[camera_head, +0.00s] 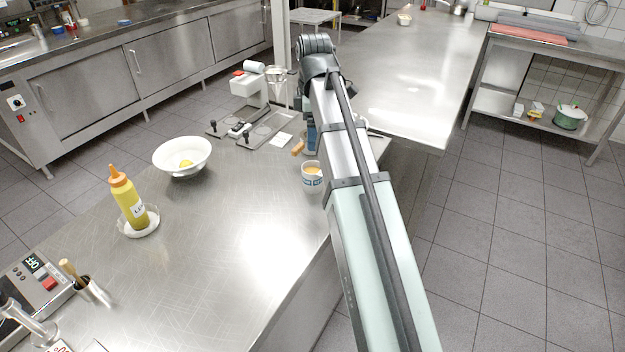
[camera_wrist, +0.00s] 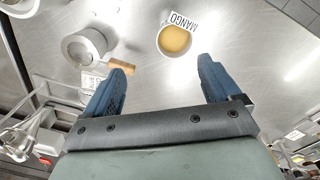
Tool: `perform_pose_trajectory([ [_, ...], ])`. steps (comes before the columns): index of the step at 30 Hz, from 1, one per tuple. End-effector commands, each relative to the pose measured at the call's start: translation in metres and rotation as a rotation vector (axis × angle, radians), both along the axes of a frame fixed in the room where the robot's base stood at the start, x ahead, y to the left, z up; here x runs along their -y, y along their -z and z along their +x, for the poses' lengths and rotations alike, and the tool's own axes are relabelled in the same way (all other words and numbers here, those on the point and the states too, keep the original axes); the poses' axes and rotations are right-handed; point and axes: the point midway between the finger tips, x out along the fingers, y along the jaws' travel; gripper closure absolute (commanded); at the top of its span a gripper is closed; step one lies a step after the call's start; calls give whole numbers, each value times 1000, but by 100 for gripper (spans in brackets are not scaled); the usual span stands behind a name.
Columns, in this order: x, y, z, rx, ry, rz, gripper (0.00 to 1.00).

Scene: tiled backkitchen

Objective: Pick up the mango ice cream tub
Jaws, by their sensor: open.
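The mango ice cream tub (camera_wrist: 175,40) is a small white tub with yellow-orange contents and a "MANGO" label, standing upright on the steel counter in the wrist view. In the head view the tub (camera_head: 312,178) stands near the counter's right edge, just left of my arm. My gripper (camera_wrist: 166,72) is open, with blue fingers spread wide. The tub lies beyond the fingertips, roughly in line with the gap between them, and nothing is held. In the head view my arm hides most of the gripper.
A pot with a wooden handle (camera_wrist: 86,46) is left of the tub, its handle near the left finger. A white mixer or scale-like device (camera_head: 252,90), a white bowl (camera_head: 170,158) and a yellow squeeze bottle (camera_head: 126,198) stand on the counter (camera_head: 220,240). The counter's middle is clear.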

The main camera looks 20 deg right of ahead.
Motion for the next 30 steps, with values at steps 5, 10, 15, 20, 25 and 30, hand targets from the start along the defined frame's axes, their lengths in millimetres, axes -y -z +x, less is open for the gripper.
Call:
perform_pose_trajectory([
  [5,-1,5,-19,-42,114,5,10],
  [10,-1,9,-20,-52,167,7,10],
  [15,-1,30,-21,-52,170,6,10],
  [20,-2,54,-21,-52,169,6,10],
  [25,-2,76,-20,-52,169,7,10],
  [30,-2,88,-20,-50,169,6,10],
])
